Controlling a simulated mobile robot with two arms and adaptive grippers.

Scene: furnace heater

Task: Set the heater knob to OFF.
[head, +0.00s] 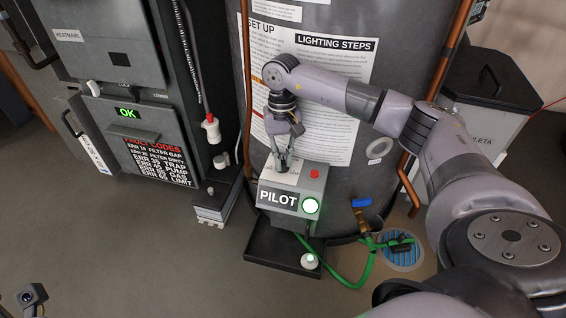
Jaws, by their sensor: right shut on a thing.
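My right gripper (283,165) reaches down onto the top of the box, left of the red button. It is shut on the heater knob, which its fingers mostly hide; the knob's setting cannot be read. A small dark part (32,295) at the lower left corner seems to belong to my left gripper; its fingers do not show clearly.
The large grey tank (395,100) with instruction sheets stands behind the box. Copper pipes (455,45) run beside it. A furnace cabinet (110,45) with a green OK display is at left. A black tray (265,250), green hose (362,270) and floor drain (402,262) lie below.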

